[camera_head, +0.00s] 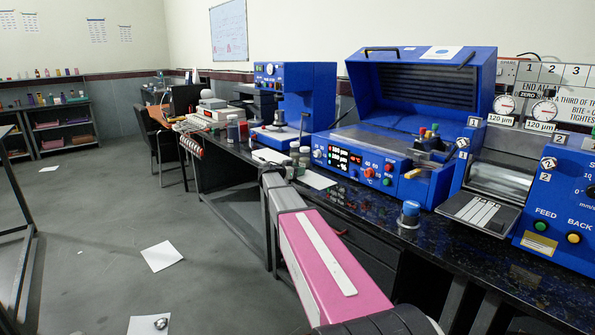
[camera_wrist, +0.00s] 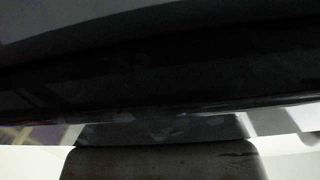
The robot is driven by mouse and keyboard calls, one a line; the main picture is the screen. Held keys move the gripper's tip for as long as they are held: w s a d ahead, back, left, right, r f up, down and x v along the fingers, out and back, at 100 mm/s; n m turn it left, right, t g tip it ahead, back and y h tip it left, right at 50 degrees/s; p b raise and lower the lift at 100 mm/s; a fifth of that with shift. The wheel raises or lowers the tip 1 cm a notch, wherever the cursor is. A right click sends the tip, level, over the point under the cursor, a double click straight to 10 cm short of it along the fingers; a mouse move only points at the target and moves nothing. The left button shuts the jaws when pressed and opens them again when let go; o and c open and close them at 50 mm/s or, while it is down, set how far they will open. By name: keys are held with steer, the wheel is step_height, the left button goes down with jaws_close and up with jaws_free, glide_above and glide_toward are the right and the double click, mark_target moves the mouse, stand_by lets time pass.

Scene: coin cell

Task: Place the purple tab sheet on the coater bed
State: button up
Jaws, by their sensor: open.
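The coater is the blue machine with its lid raised, right of centre in the head view. Its flat grey coater bed (camera_head: 365,142) lies under the lid, partly covered by fittings at its right end. I cannot make out a purple tab sheet in either view. My pink and grey arm reaches from the bottom of the head view toward the bench. My gripper (camera_head: 269,168) is at its far end, small, left of the coater and apart from it. It is open, and its fingertips are not clear. The wrist view is mostly a dark, close, blurred surface.
White sheets (camera_head: 318,180) lie on the dark bench by the coater's front left. Small jars (camera_head: 300,154) stand between my gripper and the coater. Papers (camera_head: 162,256) lie on the floor.

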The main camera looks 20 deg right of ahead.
steer(key=v, duration=1.1)
steer(key=s+a+f+n+g+y, duration=0.1)
steer(key=s+f+n+y, duration=0.3)
steer(key=s+f, duration=0.6)
steer(key=s+a+f+n+g+y, duration=0.1)
steer(key=s+f+n+g+y, duration=0.2)
steer(key=s+f, duration=0.8)
steer(key=s+n+y, duration=0.2)
steer(key=s+y, duration=0.1)
steer(key=s, duration=0.2)
steer(key=shift+s+a+f+g, duration=0.15)
steer(key=shift+s+f+g, duration=0.05)
steer(key=shift+s+g, duration=0.2)
steer(key=shift+o, duration=0.3)
steer(key=s+a+f+n+g+y, duration=0.1)
steer(key=s+a+f+n+y, duration=0.2)
steer(key=s, duration=0.7)
steer(key=shift+a+f+n+y, duration=0.25)
steer(key=shift+a+n+y, duration=0.35)
steer(key=shift+a+y, duration=0.35)
steer(key=shift+o, duration=0.2)
steer(key=shift+s+a+f, duration=0.1)
steer(key=shift+s+a, duration=0.3)
steer(key=shift+w, duration=0.1)
